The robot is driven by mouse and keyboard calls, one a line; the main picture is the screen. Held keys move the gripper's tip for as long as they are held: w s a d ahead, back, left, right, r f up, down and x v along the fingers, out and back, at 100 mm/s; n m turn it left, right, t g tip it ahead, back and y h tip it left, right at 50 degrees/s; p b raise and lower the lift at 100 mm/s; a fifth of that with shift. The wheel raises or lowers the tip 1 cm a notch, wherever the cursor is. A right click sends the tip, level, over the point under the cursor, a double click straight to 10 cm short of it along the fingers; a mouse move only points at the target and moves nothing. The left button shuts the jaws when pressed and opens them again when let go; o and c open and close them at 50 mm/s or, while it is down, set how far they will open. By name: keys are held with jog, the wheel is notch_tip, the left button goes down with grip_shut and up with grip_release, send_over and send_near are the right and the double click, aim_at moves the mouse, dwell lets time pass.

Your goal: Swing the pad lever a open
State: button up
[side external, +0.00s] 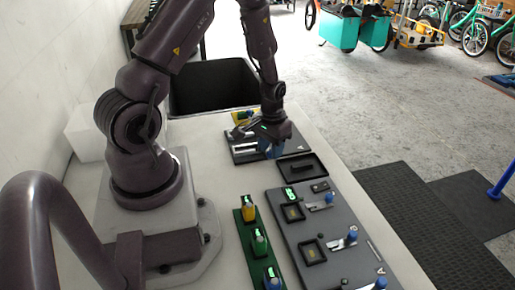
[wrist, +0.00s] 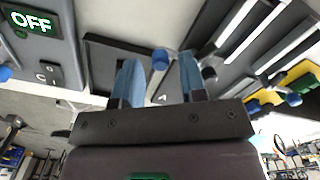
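In the wrist view a blue knob (wrist: 160,60) on a metal lever stands between the two blue fingers of my gripper (wrist: 159,68). Gaps show on both sides of the knob, so the fingers are open around it. In the side view my gripper (side external: 272,150) is low at the right end of a dark panel with pale slots (side external: 240,150), and hides the knob there. This slotted panel also shows in the wrist view (wrist: 225,32).
A shallow dark tray (side external: 303,167) lies close to my gripper. A grey panel (side external: 292,232) holds several blue-knobbed levers and a green OFF display. A green strip (side external: 249,230) with knobs stands beside it. A black bin (side external: 212,88) is behind. A yellow piece (side external: 242,117) sits beyond the slotted panel.

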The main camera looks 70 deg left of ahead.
aim_at(270, 151)
jog(key=shift+r, duration=3.15)
jog(key=s+d+r+m+t, duration=0.2)
jog(key=d+r, duration=0.6)
jog(key=r, duration=0.4)
jog(key=s+d+r+m+t, duration=0.3)
jog(key=s+d+r, duration=0.4)
jog(key=r, duration=0.5)
jog(key=shift+s+d+r+m+t, duration=0.25)
jog(key=shift+d+m, duration=0.25)
jog(key=shift+d, duration=0.6)
